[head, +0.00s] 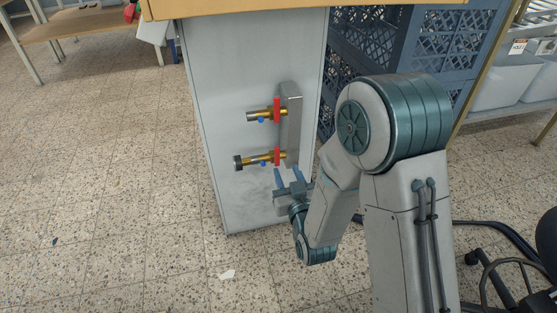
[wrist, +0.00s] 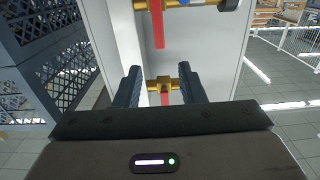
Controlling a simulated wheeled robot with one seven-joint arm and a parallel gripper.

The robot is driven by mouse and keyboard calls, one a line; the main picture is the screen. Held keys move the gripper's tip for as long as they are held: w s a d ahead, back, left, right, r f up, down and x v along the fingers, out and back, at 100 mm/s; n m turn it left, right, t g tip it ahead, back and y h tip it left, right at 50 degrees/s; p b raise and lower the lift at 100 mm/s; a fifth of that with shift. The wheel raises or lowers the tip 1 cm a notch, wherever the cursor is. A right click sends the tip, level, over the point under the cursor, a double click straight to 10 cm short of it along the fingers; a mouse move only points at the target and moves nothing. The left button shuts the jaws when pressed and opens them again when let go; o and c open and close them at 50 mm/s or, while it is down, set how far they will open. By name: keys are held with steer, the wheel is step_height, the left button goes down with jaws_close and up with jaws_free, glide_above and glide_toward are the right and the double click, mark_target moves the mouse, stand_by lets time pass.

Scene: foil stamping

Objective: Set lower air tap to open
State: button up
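The lower air tap (head: 262,160) is a brass valve with a dark end knob, on the pale cabinet front. Its red lever (head: 277,156) stands upright, crosswise to the horizontal brass body. The upper tap (head: 262,115) is similar, and its red lever (head: 277,110) is also crosswise. My gripper (head: 288,178) is just below and right of the lower tap, apart from its lever. The wrist view seems upside down; the lower tap's red lever (wrist: 158,30) shows near its top edge. Brass of the other tap (wrist: 160,83) appears between the open fingers, which hold nothing.
A grey upright bracket (head: 291,125) stands just right of the taps. Blue crates (head: 365,55) are stacked to the right of the cabinet (head: 225,120). A black chair (head: 510,270) is at the right edge.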

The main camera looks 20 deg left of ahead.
mark_target(277, 149)
steer(key=b+x, duration=0.3)
steer(key=x, duration=0.6)
steer(key=shift+w, duration=0.15)
jaws_close()
